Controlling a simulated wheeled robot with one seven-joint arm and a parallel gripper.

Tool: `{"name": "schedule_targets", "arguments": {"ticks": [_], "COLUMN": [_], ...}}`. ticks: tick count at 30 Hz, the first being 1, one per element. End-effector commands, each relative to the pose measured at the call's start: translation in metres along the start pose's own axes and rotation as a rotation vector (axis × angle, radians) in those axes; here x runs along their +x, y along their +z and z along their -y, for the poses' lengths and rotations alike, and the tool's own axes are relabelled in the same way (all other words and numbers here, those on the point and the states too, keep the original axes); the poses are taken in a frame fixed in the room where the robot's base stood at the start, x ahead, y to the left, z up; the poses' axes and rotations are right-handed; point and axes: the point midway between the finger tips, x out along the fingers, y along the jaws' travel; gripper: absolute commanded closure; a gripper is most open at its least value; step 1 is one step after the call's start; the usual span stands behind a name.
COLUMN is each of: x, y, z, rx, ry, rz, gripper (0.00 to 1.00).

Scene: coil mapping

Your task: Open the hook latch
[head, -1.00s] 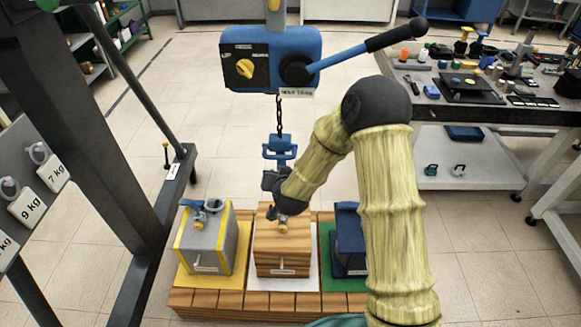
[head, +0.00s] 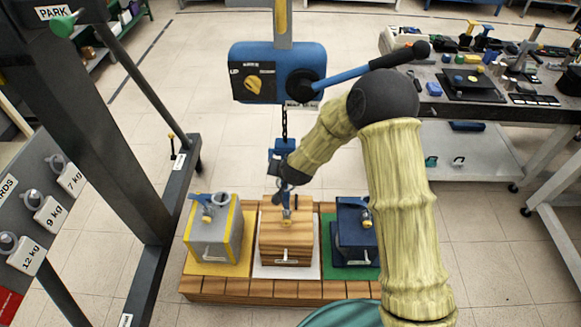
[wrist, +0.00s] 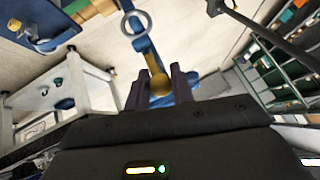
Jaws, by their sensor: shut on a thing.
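The blue hook block (head: 284,149) hangs on a chain under the blue hoist, above the wooden crate. My gripper (head: 279,180) is at the hook's lower part, and its dark fingers hide some of it. In the wrist view the fingers (wrist: 161,76) are shut on a brass knob (wrist: 160,87) on the blue latch piece. A blue and yellow bar (wrist: 148,52) runs up from there to a grey ring (wrist: 136,22). Whether the latch is open cannot be told.
Below stand a grey crate with yellow edges (head: 214,240), a wooden crate (head: 285,240) and a navy crate (head: 356,232), each with fittings on top. The hoist (head: 270,72) has a long lever to the right. A dark frame stands left; a tool bench (head: 480,108) is at right.

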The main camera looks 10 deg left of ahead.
Motion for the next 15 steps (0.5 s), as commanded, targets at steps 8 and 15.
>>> {"name": "schedule_targets", "arguments": {"ticks": [8, 15], "x": [0.0, -0.0002], "y": [-0.0016, -0.0017], "z": [0.0035, 0.0019], "rx": [0.0, 0.001], "ry": [-0.003, -0.002], "rz": [-0.002, -0.002], "gripper": [1.0, 0.58]}}
